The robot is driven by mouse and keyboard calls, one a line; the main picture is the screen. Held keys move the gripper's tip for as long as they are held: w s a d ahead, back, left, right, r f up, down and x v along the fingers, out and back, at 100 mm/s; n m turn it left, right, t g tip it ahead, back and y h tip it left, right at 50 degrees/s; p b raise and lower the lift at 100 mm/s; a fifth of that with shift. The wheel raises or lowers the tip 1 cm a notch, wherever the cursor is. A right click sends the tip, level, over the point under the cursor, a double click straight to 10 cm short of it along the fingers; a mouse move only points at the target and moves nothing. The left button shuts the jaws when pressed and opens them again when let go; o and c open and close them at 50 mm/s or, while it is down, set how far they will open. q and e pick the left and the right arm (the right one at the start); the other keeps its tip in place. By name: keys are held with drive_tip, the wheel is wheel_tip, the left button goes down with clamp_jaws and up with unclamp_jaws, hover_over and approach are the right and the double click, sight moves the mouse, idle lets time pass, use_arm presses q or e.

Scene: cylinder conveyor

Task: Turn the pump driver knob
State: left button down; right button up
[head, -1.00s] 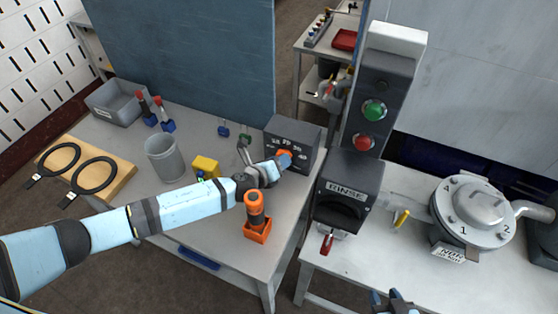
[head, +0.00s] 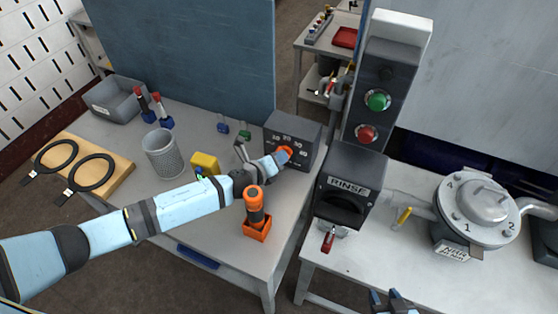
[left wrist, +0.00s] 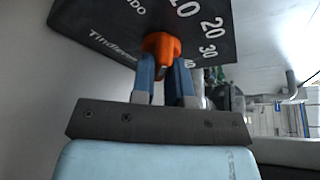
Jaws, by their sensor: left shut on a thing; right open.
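The pump driver is a dark grey box (head: 305,131) with white numbers on its front face, at the back right of the left table. Its orange knob (head: 285,153) sits low on that face. In the left wrist view the knob (left wrist: 161,46) is between the blue fingers of my left gripper (left wrist: 165,75), which is shut on it. In the head view my left gripper (head: 274,162) reaches the box from the left, and its fingers partly cover the knob. My right gripper (head: 393,300) is open and empty at the bottom edge of the head view, over the right table.
An orange tool in an orange holder (head: 255,215) stands just below my left forearm. A yellow block (head: 205,165) and a grey mesh cup (head: 161,155) stand behind the arm. The rinse unit (head: 348,188) is close on the right, beside a round numbered vessel (head: 478,208).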

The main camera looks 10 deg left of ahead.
use_arm(q)
drive_tip(key=f+n+h+b, duration=0.1)
drive_tip(key=b, duration=0.1)
drive_tip(key=shift+n+b, duration=0.35)
drive_tip(key=shift+n, duration=0.05)
drive_tip(key=shift+r+n+t+h+b, duration=0.1)
drive_tip(key=shift+n+t+h+b, duration=0.3)
drive_tip(key=shift+n+b, duration=0.6)
drive_tip(key=shift+a+r+n+h+b, duration=0.15)
drive_tip(key=shift+n+h+b, duration=0.15)
drive_tip(key=shift+n+b, duration=0.5)
drive_tip(key=shift+t, duration=0.3)
drive_tip(key=c, duration=1.1)
unclamp_jaws()
